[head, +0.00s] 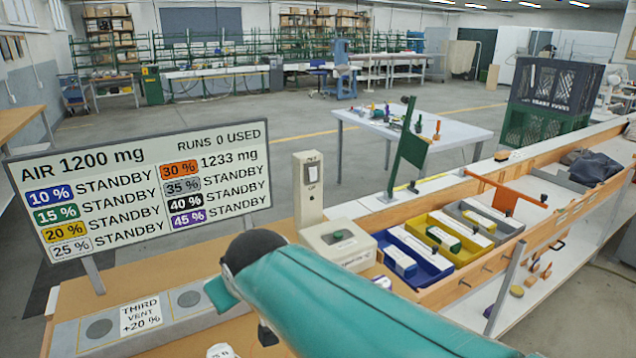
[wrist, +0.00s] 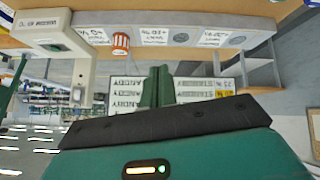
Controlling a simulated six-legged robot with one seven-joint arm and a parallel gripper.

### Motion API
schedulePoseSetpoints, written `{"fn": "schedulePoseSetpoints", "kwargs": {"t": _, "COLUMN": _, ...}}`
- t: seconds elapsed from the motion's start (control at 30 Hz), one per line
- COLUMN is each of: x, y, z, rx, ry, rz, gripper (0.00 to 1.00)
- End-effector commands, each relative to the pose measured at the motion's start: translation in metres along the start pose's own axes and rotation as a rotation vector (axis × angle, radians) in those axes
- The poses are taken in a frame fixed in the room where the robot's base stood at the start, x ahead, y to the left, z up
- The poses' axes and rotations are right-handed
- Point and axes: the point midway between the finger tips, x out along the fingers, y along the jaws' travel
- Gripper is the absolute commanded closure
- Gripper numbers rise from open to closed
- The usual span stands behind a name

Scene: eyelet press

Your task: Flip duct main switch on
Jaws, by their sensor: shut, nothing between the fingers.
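No part is clearly labelled as the duct main switch. A pale upright post (head: 309,190) with a small white plate (head: 313,172) on its face stands behind a cream box with a green button (head: 338,237); I cannot tell whether either carries the switch. The grey duct (head: 185,305) runs along the bench at lower left, with round vents and a "THIRD VENT +20 %" label; it also shows across the top of the wrist view (wrist: 205,24). My gripper (wrist: 157,72) is shut and empty in the wrist view, before the sign. In the head view my arm hides it.
The sign (head: 145,180) reads AIR 1200 mg, with 30 % at 1233 mg and the others STANDBY.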

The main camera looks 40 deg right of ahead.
Motion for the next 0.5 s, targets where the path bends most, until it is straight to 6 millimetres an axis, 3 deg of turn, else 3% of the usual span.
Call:
{"fn": "schedulePoseSetpoints", "kwargs": {"t": 0.2, "x": 0.036, "y": 0.077, "z": -0.050, "rx": -0.069, "ry": 0.123, "rz": 0.147, "gripper": 1.00}}
{"fn": "schedulePoseSetpoints", "kwargs": {"t": 0.5, "x": 0.074, "y": 0.183, "z": -0.095, "rx": -0.234, "ry": 0.258, "rz": 0.353, "gripper": 1.00}}
